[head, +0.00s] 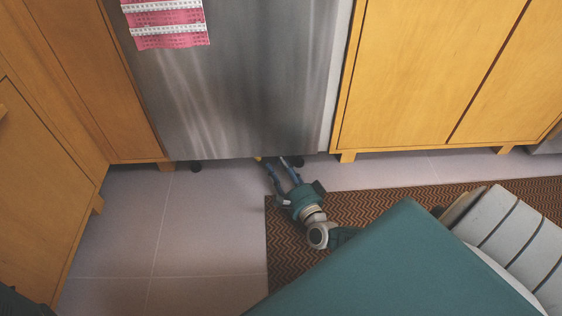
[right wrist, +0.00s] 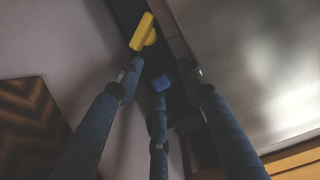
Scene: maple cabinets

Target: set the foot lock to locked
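The foot lock shows as a yellow pedal (right wrist: 143,32) low under the stainless steel appliance in the right wrist view. In the head view only a small yellow bit (head: 258,159) shows at the appliance's bottom edge. I cannot tell its setting. My right gripper (head: 276,163) reaches down to the bottom edge of the appliance, its fingertips close to the yellow bit. In the right wrist view its blue fingers (right wrist: 162,78) are spread and empty, with the pedal beyond the tips, apart from them. My left gripper is not in view.
The steel appliance (head: 250,80) stands on dark casters (head: 195,166) between maple cabinets (head: 430,70). A brown patterned mat (head: 350,212) lies on the tiled floor at the right. Bare tiles (head: 215,220) lie to the left. A pink calendar sheet (head: 165,25) hangs on the appliance.

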